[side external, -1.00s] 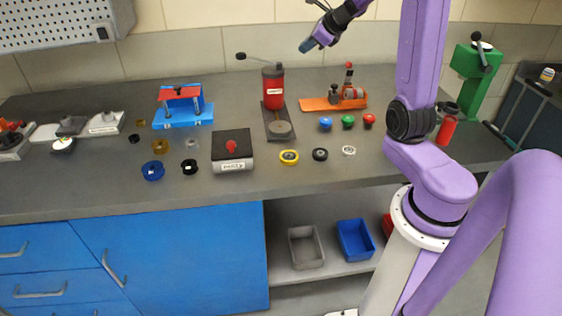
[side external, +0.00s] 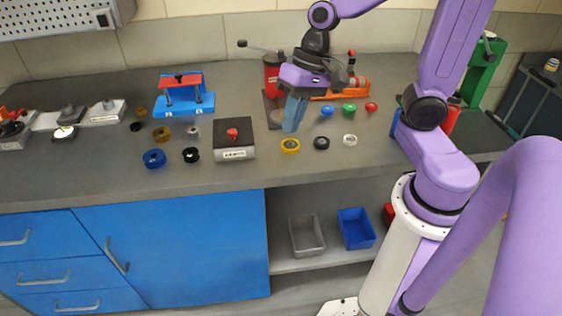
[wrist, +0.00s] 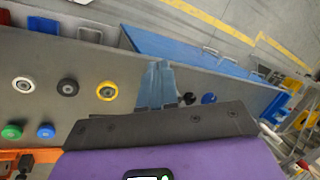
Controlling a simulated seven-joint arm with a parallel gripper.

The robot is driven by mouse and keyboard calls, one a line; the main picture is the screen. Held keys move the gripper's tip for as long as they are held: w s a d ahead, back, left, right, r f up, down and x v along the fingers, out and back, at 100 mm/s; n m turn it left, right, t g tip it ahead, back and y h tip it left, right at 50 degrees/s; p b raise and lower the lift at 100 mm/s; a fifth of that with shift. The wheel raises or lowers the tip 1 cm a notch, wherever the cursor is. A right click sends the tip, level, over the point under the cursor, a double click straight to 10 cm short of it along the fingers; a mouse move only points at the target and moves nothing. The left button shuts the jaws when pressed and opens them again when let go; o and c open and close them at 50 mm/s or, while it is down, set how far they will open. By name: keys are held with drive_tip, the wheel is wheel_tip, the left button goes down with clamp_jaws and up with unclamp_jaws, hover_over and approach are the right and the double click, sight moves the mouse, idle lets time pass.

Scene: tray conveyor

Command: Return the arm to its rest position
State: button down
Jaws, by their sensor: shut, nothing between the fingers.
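My gripper (side external: 293,116) hangs over the worktop, fingers pointing down, in front of the red press. Its blue fingers are together with nothing between them. In the wrist view the closed fingertips (wrist: 157,86) point toward the front edge of the worktop. My purple arm bends over from the right side of the side view. Whether the fingertips touch the worktop cannot be told.
Near the gripper are a yellow ring (side external: 290,146), a black ring (side external: 321,143) and a white ring (side external: 350,140). Blue, green and red knobs (side external: 349,108) lie behind. A black box with a red button (side external: 234,140) stands left. The red press (side external: 272,75) is partly hidden.

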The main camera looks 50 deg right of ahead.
drive_tip(key=s+d+f+n+h, duration=0.1)
drive_tip(key=s+n+h, duration=0.2)
drive_tip(key=s+n, duration=1)
drive_tip(key=shift+s+d+f+n+g, duration=0.2)
drive_tip(key=shift+s+f+n+g, duration=0.15)
drive_tip(key=shift+n, duration=0.75)
